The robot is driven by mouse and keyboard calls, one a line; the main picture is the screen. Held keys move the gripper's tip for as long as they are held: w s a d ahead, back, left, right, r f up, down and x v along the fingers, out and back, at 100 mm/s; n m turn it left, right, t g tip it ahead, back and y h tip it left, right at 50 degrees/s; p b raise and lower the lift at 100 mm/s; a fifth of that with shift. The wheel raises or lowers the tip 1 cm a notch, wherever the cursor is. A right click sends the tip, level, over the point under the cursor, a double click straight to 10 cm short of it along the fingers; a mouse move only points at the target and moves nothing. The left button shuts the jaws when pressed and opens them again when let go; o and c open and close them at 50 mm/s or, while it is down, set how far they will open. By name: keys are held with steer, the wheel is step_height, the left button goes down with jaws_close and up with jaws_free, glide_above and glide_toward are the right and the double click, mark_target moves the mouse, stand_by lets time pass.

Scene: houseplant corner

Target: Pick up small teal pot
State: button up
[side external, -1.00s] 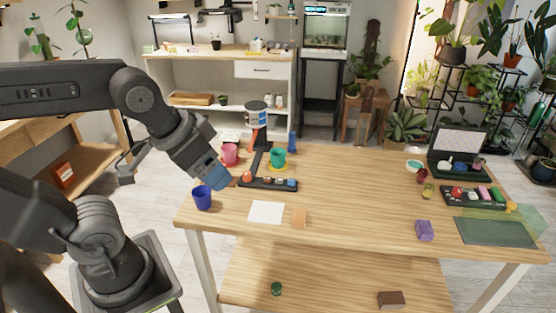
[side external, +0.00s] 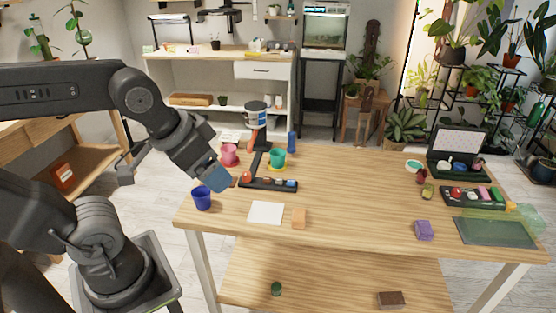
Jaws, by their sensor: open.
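A pink pot (side external: 229,153) stands behind my gripper. A dark blue pot (side external: 202,197) stands in front of it, near the table's left edge.
A dark tray of small items (side external: 284,187) lies before the teal pot, with a dark upright stand (side external: 258,160) beside it. White paper (side external: 266,212) and an orange block (side external: 299,218) lie nearer.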

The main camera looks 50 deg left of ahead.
steer(key=shift+o, duration=1.4)
steer(key=w+a+r+n+g+y, duration=0.1)
steer(key=w+a+n, duration=0.15)
steer(key=w, duration=0.35)
steer(key=w+a+r+n+y, duration=0.1)
steer(key=w+a+r+n, duration=0.15)
steer(key=w, duration=0.35)
steer(key=n+g+y, duration=0.3)
steer(key=n+g, duration=0.1)
steer(key=n, duration=0.7)
glide_above(277, 155)
steer(key=s+d, duration=0.2)
steer(key=d, duration=0.2)
steer(key=f, duration=2.8)
steer(key=shift+a+f, duration=0.1)
steer(key=shift+a, duration=0.1)
steer(key=shift+w+x, duration=0.2)
steer(key=shift+x, duration=1.2)
steer(key=shift+w+x, duration=0.15)
steer(key=shift+x, duration=1.25)
